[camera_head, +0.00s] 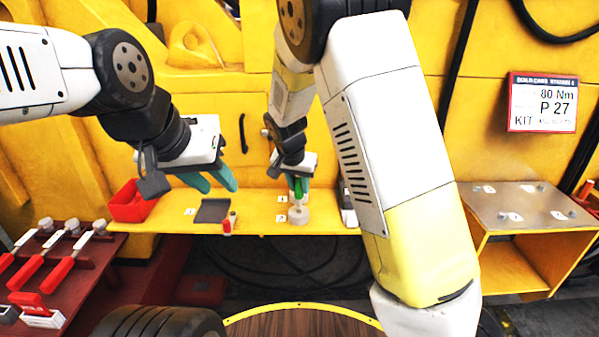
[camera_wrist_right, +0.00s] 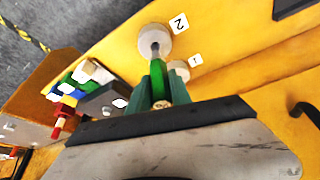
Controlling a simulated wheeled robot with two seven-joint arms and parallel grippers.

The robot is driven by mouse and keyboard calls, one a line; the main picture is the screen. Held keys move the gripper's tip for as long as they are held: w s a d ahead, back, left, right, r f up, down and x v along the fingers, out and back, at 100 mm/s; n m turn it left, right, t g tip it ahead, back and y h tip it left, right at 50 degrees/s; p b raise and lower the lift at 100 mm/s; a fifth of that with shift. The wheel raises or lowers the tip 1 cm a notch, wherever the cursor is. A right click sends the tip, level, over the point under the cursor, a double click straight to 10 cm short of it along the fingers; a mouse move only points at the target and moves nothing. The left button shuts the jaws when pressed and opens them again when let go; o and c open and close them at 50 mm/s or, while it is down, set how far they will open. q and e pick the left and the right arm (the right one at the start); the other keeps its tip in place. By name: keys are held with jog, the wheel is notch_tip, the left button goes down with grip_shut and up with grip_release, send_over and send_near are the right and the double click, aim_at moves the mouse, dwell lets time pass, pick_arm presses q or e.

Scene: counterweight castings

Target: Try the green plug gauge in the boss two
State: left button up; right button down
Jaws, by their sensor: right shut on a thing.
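The green plug gauge (camera_wrist_right: 159,72) is upright between the fingers of my right gripper (camera_wrist_right: 160,92). Its grey lower end is at the mouth of boss two (camera_wrist_right: 152,36), a pale round boss beside a tile marked 2. I cannot tell how far the end is inside. In the head view the green gauge (camera_head: 299,187) shows in my right gripper (camera_head: 298,181), over the front boss (camera_head: 298,215). Boss one (camera_wrist_right: 180,70) is behind the gauge, partly hidden, beside a tile marked 1. My left gripper (camera_head: 210,183) is open and empty above the yellow shelf's left part.
The yellow shelf (camera_head: 260,212) holds a red bin (camera_head: 130,203), a dark pad (camera_head: 212,210) and a small red piece (camera_head: 227,226). A block with coloured pieces (camera_wrist_right: 100,100) is beside the bosses. Red-handled tools (camera_head: 45,270) lie at left; a metal-topped stand (camera_head: 525,205) is at right.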

aim_at(299, 197)
jog(key=shift+f, duration=0.3)
jog(key=shift+f, duration=2)
dwell(2.2)
dwell(0.7)
jog(key=c, duration=1.1)
grip_release()
jog(key=shift+r, duration=0.1)
jog(key=v, duration=0.7)
jog(key=shift+s+a, duration=0.1)
notch_tip(299, 197, up, 13)
jog(key=shift+f, duration=0.25)
jog(key=shift+s, duration=0.1)
